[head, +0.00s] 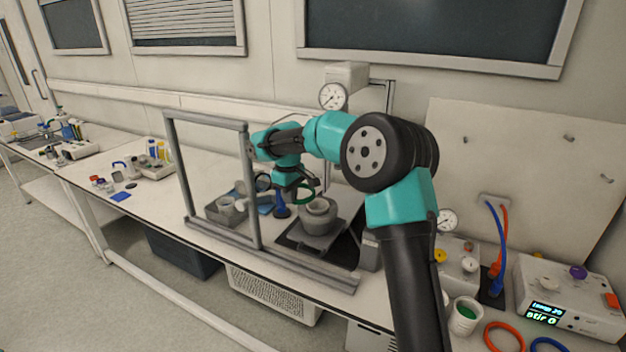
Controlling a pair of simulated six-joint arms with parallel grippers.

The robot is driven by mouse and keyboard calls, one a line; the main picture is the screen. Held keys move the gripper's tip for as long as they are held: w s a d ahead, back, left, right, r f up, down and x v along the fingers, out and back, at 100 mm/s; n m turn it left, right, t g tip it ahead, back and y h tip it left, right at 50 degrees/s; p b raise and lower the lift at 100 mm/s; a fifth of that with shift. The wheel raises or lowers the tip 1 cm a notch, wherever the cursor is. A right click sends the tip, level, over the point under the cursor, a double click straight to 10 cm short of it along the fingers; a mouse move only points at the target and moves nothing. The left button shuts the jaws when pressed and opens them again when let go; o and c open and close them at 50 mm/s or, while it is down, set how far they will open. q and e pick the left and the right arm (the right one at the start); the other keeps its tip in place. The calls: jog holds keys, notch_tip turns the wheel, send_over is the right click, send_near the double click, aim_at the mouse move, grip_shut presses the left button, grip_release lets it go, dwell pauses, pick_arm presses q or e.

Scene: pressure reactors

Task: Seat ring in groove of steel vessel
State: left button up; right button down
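The steel vessel (320,222) stands upright on a dark plate on the bench, behind the metal frame. My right gripper (297,188) hangs above and a little left of the vessel's mouth. The gripper looks shut on this ring, though the fingertips are small and dark here. The vessel's groove is too small to make out. My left gripper is not in view.
A grey metal frame (251,190) stands left and in front of the vessel. A grey tray (222,217) with containers is to its left. A pressure gauge (333,96) is behind. An orange ring (505,337) and a blue ring (549,345) lie at the lower right.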

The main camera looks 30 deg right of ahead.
jog(key=d+r+n, duration=0.2)
jog(key=d+r, duration=0.1)
jog(key=d, duration=0.4)
jog(key=shift+s+d+r+n, duration=0.3)
jog(key=shift+r, duration=0.1)
jog(key=shift+f, duration=0.1)
jog(key=shift+f, duration=4.4)
jog(key=shift+f, duration=0.25)
jog(key=c, duration=1.3)
grip_release()
jog(key=shift+o, duration=0.2)
jog(key=shift+r, duration=0.15)
